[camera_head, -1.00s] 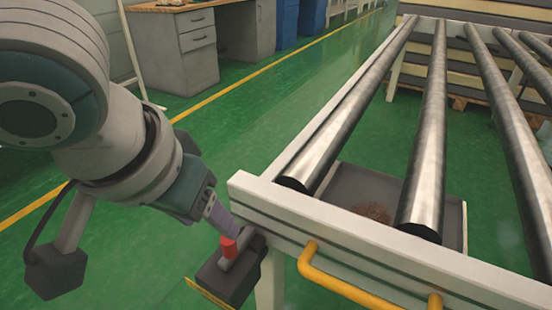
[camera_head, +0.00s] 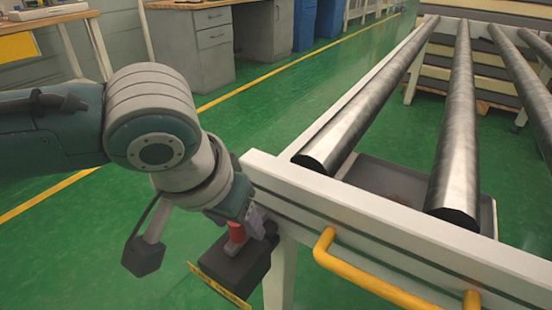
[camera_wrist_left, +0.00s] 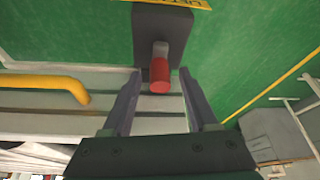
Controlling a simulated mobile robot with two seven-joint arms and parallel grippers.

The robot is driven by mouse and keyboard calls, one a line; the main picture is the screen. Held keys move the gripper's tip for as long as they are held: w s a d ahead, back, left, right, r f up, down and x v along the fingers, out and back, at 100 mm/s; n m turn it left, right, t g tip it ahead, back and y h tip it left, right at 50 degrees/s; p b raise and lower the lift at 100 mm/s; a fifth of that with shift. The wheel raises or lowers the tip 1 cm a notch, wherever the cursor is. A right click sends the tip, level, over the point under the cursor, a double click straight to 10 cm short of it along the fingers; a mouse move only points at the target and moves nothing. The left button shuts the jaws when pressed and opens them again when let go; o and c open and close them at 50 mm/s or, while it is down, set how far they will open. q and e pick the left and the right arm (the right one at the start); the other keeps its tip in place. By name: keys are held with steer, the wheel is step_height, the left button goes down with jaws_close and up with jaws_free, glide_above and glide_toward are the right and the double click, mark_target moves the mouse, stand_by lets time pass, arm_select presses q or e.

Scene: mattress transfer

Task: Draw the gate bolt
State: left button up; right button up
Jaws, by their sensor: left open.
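The gate bolt has a red knob (camera_head: 236,232) on a grey shaft, set on a dark block (camera_head: 236,268) at the near left corner of the roller frame. In the left wrist view the red knob (camera_wrist_left: 159,76) stands between the two fingers, and the dark block (camera_wrist_left: 162,32) is beyond it. My left gripper (camera_head: 246,226) is at the knob, with its fingers partly hidden behind the knob and wrist. In the left wrist view my left gripper (camera_wrist_left: 158,84) is open, one finger on each side of the knob, with gaps visible. My right gripper is not in view.
The white gate beam (camera_head: 360,205) with a yellow handle (camera_head: 365,280) runs right of the bolt. Steel rollers (camera_head: 455,130) lie behind it above a grey tray (camera_head: 375,180). A grey desk (camera_head: 190,45) stands at the back left. Green floor lies clear between.

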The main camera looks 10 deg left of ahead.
arm_select(q)
jaws_close()
stand_by(0.3)
stand_by(1.1)
